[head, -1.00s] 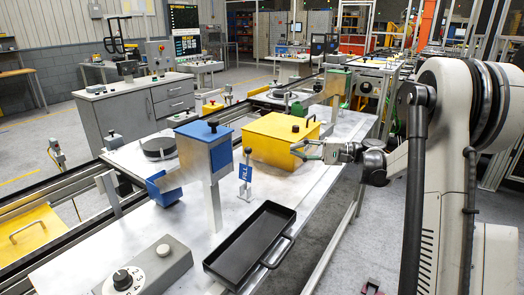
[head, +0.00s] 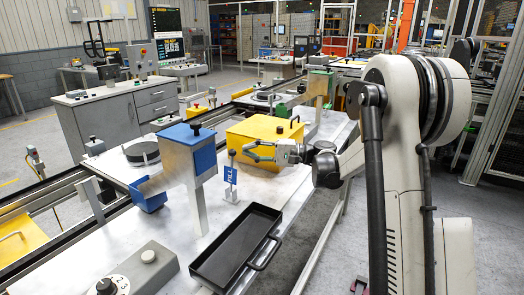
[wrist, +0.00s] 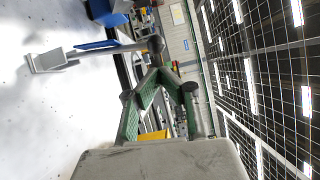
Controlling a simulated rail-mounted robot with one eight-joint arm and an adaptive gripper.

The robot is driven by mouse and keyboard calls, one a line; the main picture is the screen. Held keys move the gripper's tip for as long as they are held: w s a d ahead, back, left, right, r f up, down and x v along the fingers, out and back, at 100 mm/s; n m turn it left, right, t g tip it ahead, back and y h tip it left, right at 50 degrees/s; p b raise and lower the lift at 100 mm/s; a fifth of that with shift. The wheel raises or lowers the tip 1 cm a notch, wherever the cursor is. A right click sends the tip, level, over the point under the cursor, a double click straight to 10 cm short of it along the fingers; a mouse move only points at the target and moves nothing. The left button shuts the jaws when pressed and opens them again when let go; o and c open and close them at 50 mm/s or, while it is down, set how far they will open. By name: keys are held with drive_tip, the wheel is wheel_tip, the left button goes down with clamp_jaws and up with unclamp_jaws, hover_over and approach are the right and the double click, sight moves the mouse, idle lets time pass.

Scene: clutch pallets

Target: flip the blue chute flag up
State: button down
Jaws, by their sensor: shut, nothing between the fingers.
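The blue chute flag (head: 231,175), with white lettering, is on a thin upright post with a dark knob on top, between the blue chute box (head: 188,150) and the black tray. In the wrist view the flag (wrist: 95,45) appears edge-on as a blue strip beside its sideways-looking post. My gripper (head: 248,151) is shut and empty. It is just right of the post's top in the head view, in front of the yellow box. In the wrist view its green fingers (wrist: 158,72) converge just below the knob; whether they touch it I cannot tell.
A yellow box (head: 265,131) stands behind my gripper. A black tray (head: 237,245) lies in front of the flag, and a grey dial box (head: 140,272) is at the near left. The bench between flag and tray is bare.

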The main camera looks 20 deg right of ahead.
sight(231, 172)
drive_tip(key=shift+s+a+r, duration=0.1)
drive_tip(key=shift+s+a, duration=0.25)
drive_tip(key=shift+a, duration=0.5)
drive_tip(key=shift+a, duration=0.1)
drive_tip(key=shift+s+a+r+n+g, duration=0.2)
drive_tip(key=shift+s+a+n+g, duration=0.1)
drive_tip(key=shift+s+a+n, duration=0.3)
drive_tip(key=shift+a, duration=0.15)
